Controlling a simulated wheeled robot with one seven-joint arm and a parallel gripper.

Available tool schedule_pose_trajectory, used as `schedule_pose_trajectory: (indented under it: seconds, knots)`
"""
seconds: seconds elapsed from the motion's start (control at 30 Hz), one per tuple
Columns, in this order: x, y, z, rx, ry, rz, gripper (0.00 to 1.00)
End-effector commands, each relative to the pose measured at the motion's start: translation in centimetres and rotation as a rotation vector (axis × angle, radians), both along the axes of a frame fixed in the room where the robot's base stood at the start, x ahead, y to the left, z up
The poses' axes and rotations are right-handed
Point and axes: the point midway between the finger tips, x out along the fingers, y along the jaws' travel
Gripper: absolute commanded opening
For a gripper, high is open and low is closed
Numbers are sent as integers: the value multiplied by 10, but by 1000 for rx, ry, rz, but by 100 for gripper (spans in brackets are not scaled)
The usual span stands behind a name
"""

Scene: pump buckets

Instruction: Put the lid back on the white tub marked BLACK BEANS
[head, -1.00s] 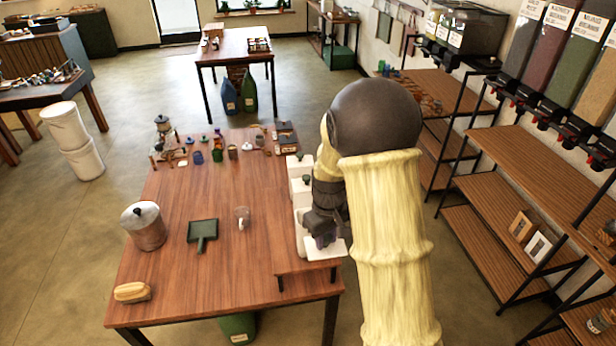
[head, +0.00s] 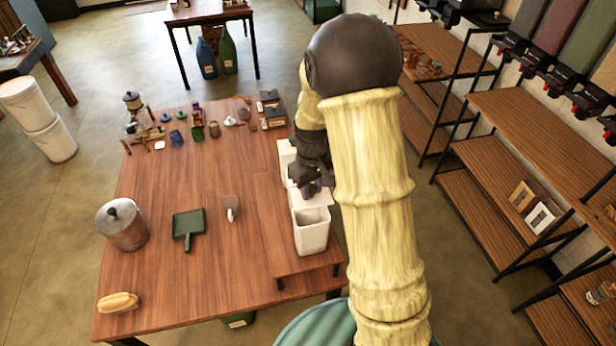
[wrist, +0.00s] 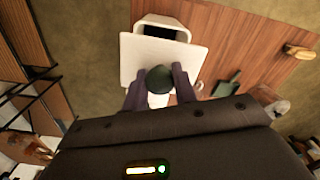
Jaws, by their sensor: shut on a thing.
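An open white tub (head: 312,238) stands on the low shelf at the table's right edge in the head view. Its dark inside shows, and no label on it is readable. In the wrist view its rim (wrist: 163,22) shows beyond the lid. The square white lid (wrist: 187,52) has a round dark green knob (wrist: 160,78). My gripper (head: 312,188) is shut on that knob, with a finger on either side. The lid hangs just behind the open tub's mouth in the head view, partly overlapping it. Whether it touches the rim cannot be told.
Another white tub (head: 286,158) stands behind, partly hidden by my arm.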

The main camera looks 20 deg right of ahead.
Motion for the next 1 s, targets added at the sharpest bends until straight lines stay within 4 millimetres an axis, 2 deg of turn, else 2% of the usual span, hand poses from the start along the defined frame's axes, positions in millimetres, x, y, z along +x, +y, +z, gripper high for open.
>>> schedule_pose_trajectory:
  seconds: [0.47, 1.0]
  knots:
    - [0, 2, -3, 0, 0, 4, 2]
    - [0, 0, -43, 0, 0, -1, 2]
